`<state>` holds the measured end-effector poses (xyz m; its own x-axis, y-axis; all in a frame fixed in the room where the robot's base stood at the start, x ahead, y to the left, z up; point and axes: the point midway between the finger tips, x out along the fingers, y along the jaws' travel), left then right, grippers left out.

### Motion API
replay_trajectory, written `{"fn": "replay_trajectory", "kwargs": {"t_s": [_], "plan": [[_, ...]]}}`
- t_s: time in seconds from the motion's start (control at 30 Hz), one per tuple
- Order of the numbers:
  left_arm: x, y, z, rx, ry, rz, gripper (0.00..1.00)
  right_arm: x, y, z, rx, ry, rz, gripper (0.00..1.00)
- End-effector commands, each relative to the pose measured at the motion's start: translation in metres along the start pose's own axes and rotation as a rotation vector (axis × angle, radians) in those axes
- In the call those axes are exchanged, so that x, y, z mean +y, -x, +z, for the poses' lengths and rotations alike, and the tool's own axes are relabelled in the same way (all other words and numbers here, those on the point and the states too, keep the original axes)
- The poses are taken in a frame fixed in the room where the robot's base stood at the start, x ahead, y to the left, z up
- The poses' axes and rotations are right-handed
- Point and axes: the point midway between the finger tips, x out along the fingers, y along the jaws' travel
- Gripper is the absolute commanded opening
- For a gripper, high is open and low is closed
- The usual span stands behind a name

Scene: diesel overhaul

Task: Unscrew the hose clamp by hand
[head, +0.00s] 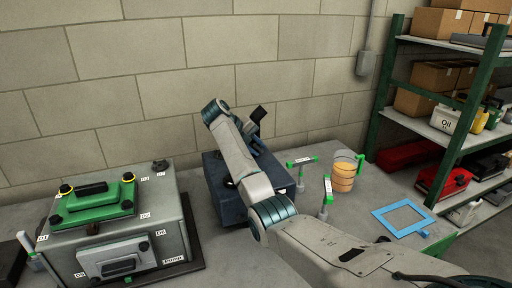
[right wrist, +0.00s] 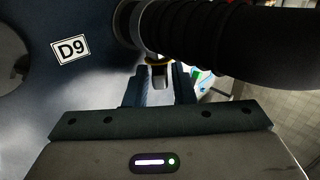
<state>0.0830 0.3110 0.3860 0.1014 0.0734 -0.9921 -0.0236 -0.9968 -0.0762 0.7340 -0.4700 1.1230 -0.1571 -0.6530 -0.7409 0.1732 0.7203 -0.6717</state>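The black hose (right wrist: 235,45) crosses the top right of the right wrist view and meets the dark blue housing marked D9 (right wrist: 40,85). The hose clamp (right wrist: 133,24) is a metal band around the hose end, with a small brass-coloured part below it. In the head view the hose end (head: 259,113) shows above the dark blue housing (head: 225,199). My right gripper (right wrist: 159,84) has its fingertips on either side of the small part under the clamp. I cannot tell whether they press on it. In the head view my right arm hides most of the housing's top. My left gripper is not in view.
A grey block with a green part (head: 98,203) stands at left. Right of the housing are green-handled tools (head: 327,190), an orange-filled beaker (head: 344,172) and a blue frame (head: 402,218). A shelf (head: 425,125) with boxes stands at right. A block wall is behind.

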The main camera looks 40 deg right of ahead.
Motion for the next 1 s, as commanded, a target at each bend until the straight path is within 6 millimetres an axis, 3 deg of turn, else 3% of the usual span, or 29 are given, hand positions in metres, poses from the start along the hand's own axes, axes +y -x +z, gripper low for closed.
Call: {"fn": "replay_trajectory", "kwargs": {"t_s": [0.03, 0.13, 0.37, 0.73, 1.0], "plan": [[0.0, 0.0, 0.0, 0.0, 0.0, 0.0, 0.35, 0.0, 0.0, 0.0, 0.0, 0.0, 0.0, 0.17], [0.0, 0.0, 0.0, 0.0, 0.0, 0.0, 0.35, 0.0, 0.0, 0.0, 0.0, 0.0, 0.0, 0.0], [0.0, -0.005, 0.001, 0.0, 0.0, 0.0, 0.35, 0.003, -0.002, 0.0, 0.0, 0.001, -0.027, 0.0], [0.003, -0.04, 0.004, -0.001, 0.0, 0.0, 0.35, 0.009, -0.004, 0.0, 0.0, 0.002, -0.311, 0.0], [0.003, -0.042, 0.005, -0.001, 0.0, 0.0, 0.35, 0.006, -0.001, 0.0, 0.0, 0.0, -0.375, 0.0]]}}
